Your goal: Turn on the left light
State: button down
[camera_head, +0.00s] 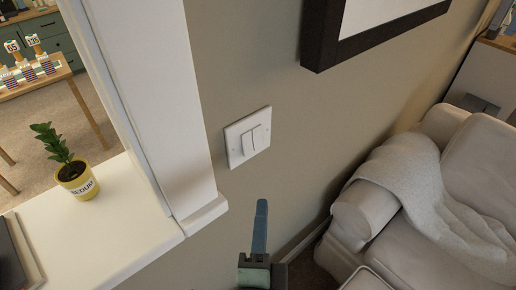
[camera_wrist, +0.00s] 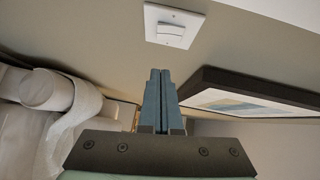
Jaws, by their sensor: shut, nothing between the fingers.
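A white square wall plate (camera_head: 248,137) with two rocker switches side by side is on the beige wall, right of the white post, in the head view. The left rocker (camera_head: 247,143) and right rocker (camera_head: 258,137) both show. The plate also shows at the top of the wrist view (camera_wrist: 174,24). My gripper (camera_head: 261,203) is shut and empty, with its blue-grey fingers pointing up, below the plate and apart from it in the head view. In the wrist view its fingertips (camera_wrist: 160,72) are together, with the plate beyond them. I cannot tell which rocker is on.
A white post (camera_head: 160,100) and ledge (camera_head: 110,225) with a yellow potted plant (camera_head: 76,180) stand left of the plate. A dark-framed picture (camera_head: 375,30) hangs upper right. A sofa with a blanket (camera_head: 415,200) is at right. The wall around the plate is clear.

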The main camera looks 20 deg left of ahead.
dwell(0.4)
jog(key=p, duration=0.3)
send_near(252, 150)
jog(key=w+d, duration=0.3)
jog(key=shift+w+a+f, duration=0.15)
jog(key=shift+w+a, duration=0.6)
jog(key=shift+a, duration=0.2)
jog(key=shift+w+a+f, duration=0.15)
jog(key=shift+w+a, duration=0.65)
jog(key=shift+a, duration=0.15)
jog(key=shift+f, duration=0.1)
jog(key=shift+w+a+f+b, duration=0.15)
jog(key=shift+f+b, duration=0.15)
jog(key=shift+b, duration=0.8)
jog(key=shift+a+r+m+t, duration=0.1)
jog(key=shift+r+m+t, duration=0.2)
